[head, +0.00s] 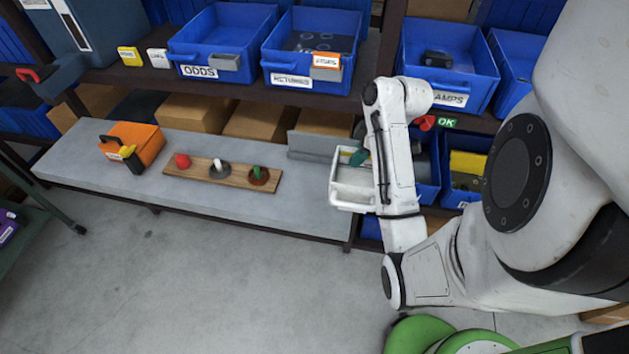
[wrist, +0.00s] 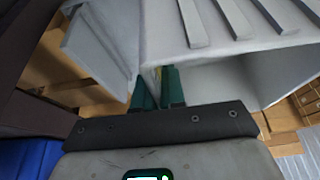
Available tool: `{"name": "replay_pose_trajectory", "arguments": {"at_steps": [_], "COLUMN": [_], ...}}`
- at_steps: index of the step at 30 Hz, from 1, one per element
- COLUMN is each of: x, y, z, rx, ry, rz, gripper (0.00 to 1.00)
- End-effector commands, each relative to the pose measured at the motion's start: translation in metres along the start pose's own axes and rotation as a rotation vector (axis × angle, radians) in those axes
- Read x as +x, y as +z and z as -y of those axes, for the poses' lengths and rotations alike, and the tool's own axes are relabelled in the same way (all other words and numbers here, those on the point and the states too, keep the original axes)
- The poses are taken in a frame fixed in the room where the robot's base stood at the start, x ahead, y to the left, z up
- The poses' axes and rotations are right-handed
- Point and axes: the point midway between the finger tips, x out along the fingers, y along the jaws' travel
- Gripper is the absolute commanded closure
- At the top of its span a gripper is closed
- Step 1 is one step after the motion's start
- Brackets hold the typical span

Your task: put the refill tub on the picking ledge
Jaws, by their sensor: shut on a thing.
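The refill tub (head: 349,190) is a white, open-topped tub at the right end of the grey picking ledge (head: 110,170) in the head view. I cannot tell whether it touches the ledge or hangs just above it. My gripper (head: 357,157) has green fingers and is shut on the tub's upper wall. My white arm hides the tub's right part. In the wrist view my green fingertips (wrist: 156,88) pinch the tub's edge, and the pale ribbed tub (wrist: 220,25) fills the upper right.
An orange box (head: 144,142) and a wooden board (head: 205,174) with several small knobs stand on the ledge. Bare ledge lies between the board and the tub. Blue bins (head: 310,72) line the shelf above. Cardboard boxes (head: 190,112) sit behind the ledge.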

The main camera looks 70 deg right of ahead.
Motion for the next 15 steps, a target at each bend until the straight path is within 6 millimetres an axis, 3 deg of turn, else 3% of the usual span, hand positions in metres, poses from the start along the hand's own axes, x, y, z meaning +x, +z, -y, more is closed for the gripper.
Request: {"name": "replay_pose_trajectory", "arguments": {"at_steps": [3, 15], "x": [0.021, 0.070], "y": [-0.009, -0.053], "z": [-0.010, -0.046], "rx": [-0.007, -0.004], "ry": [0.002, 0.001], "rz": [0.000, 0.001], "gripper": [1.00, 1.00]}}
